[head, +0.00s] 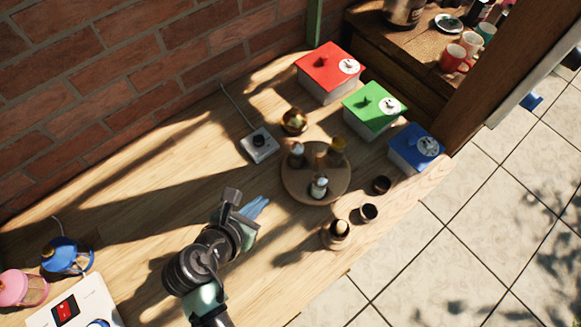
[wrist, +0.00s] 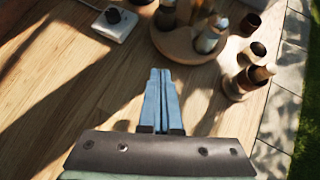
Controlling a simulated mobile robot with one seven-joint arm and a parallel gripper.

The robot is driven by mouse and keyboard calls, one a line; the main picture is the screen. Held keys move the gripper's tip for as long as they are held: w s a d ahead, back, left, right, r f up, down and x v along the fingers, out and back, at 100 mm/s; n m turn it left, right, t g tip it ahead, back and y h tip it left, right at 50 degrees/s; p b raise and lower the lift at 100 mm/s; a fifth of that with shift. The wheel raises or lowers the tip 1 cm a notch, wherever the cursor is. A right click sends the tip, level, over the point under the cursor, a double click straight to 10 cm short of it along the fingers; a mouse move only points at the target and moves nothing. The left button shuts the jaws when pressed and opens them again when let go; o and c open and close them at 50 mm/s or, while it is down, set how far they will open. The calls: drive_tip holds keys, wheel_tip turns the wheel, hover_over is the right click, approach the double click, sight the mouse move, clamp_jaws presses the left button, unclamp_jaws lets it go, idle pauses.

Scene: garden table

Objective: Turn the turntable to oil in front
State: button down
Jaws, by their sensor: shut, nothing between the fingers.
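The round wooden turntable (head: 293,187) stands on the table right of centre in the head view, with several small bottles on it. A pale-capped bottle (head: 319,187) is at its near edge and another pale-topped one (head: 297,156) at its left. A yellowish bottle (head: 337,146) is at the back; I cannot read which one is oil. My gripper (head: 259,204) is shut and empty, left of and below the turntable, apart from it. In the wrist view its blue fingers (wrist: 162,82) lie together, pointing toward the turntable's left rim (wrist: 167,45).
A white box with a black knob (head: 259,144) and a brass round object (head: 294,121) are behind the turntable. Red (head: 323,87), green (head: 370,117) and blue (head: 408,158) lidded boxes line the right.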

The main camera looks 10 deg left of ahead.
approach(293, 173)
wheel_tip(293, 173, down, 4)
drive_tip(key=shift+w+a+r, duration=0.1)
drive_tip(key=shift+w+a, duration=0.05)
drive_tip(key=shift+w+d, duration=0.25)
drive_tip(key=shift+w, duration=0.4)
drive_tip(key=shift+w+d, duration=0.3)
drive_tip(key=shift+w, duration=0.4)
drive_tip(key=shift+w+d, duration=0.25)
drive_tip(key=shift+w, duration=0.4)
